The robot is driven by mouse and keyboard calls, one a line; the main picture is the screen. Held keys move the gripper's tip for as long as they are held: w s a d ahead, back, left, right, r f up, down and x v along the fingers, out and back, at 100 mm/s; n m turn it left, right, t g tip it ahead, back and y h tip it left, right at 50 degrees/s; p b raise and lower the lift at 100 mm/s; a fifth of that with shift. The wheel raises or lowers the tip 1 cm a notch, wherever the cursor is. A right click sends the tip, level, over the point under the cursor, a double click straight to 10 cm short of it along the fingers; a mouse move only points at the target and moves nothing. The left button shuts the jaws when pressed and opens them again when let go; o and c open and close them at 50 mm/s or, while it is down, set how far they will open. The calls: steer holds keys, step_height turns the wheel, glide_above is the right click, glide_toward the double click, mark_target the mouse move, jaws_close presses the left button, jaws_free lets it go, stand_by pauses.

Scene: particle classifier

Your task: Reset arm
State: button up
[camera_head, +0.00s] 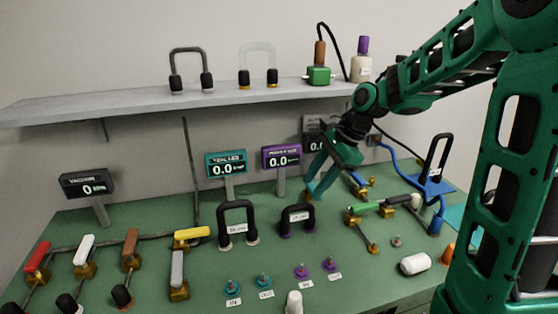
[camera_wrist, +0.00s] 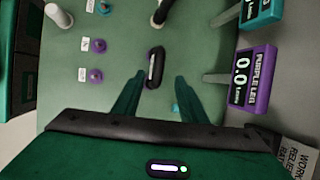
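My gripper (camera_head: 314,186) hangs over the back of the green bench (camera_head: 215,296), fingers down, in front of the displays. In the wrist view my gripper (camera_wrist: 160,78) has its two green fingers spread, with nothing held between them. The arm reaches in from the right. A small black handle (camera_head: 297,214) stands on the bench just left of my gripper. It also shows in the wrist view as a black handle (camera_wrist: 155,67) beyond the fingertips, apart from them as far as I can tell.
A purple display (camera_head: 281,157) and a teal display (camera_head: 226,163) stand close left of my gripper. A grey shelf (camera_head: 140,104) runs above. A larger black handle (camera_head: 237,207), coloured valves and a blue pipe (camera_head: 400,166) crowd the bench.

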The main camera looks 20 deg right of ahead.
steer(key=shift+s+d, duration=0.1)
steer(key=s+d+n+h, duration=0.1)
steer(key=s+d+n, duration=0.2)
steer(key=s, duration=0.6)
steer(key=s+d+f+n+g+h, duration=0.1)
steer(key=s+d+n, duration=0.3)
steer(key=s, duration=0.6)
steer(key=s+d+n+g+h, duration=0.1)
steer(key=s+d+n, duration=0.3)
steer(key=s, duration=0.6)
steer(key=d+h, duration=0.1)
steer(key=d, duration=0.1)
steer(key=shift+s+d+f, duration=0.15)
steer(key=shift+d+f, duration=0.2)
steer(key=shift+w+f, duration=0.25)
steer(key=shift+w, duration=0.4)
